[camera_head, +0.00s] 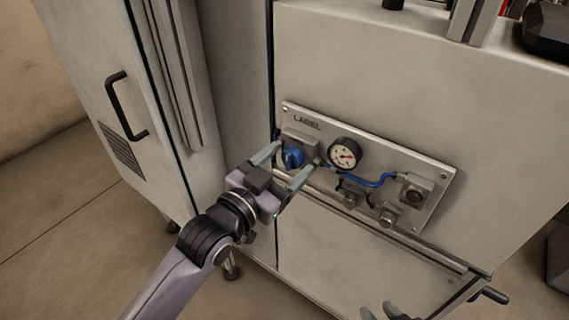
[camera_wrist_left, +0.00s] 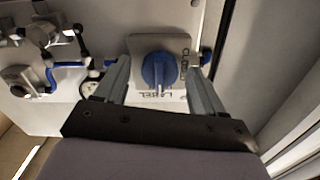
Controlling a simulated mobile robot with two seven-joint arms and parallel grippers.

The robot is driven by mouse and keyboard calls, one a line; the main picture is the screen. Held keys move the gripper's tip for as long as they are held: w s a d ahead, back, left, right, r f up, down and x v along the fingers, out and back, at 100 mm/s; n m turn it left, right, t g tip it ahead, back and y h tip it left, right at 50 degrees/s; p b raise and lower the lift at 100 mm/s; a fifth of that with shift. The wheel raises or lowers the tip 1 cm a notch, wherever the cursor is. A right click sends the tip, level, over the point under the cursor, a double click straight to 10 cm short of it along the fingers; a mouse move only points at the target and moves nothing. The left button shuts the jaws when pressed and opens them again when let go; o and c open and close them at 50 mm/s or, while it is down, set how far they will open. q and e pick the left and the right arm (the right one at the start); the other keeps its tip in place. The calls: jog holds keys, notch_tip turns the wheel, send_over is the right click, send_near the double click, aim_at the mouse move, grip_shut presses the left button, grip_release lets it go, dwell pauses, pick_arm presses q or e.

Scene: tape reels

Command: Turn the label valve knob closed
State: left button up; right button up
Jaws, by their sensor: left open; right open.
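The label valve knob (camera_head: 292,157) is blue and round, mounted at the left end of the metal panel marked LABEL (camera_head: 316,126). It also shows in the left wrist view (camera_wrist_left: 160,69), with a raised grip bar, on a grey plate with lettering. My left gripper (camera_head: 290,161) is open, with one finger on either side of the knob; I cannot tell whether a finger touches it. In the left wrist view the fingers (camera_wrist_left: 160,85) stand apart with the knob between them. My right gripper (camera_head: 380,311) shows only in part at the bottom edge of the head view.
A round pressure gauge (camera_head: 344,153) sits right of the knob, with a blue hose (camera_head: 372,181) running to a metal fitting (camera_head: 413,190). Other fittings (camera_head: 390,213) lie below. A cabinet door with a black handle (camera_head: 124,104) stands left. A rail runs below the panel.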

pick_arm(q)
jog(key=c, duration=1.1)
jog(key=shift+o, duration=0.2)
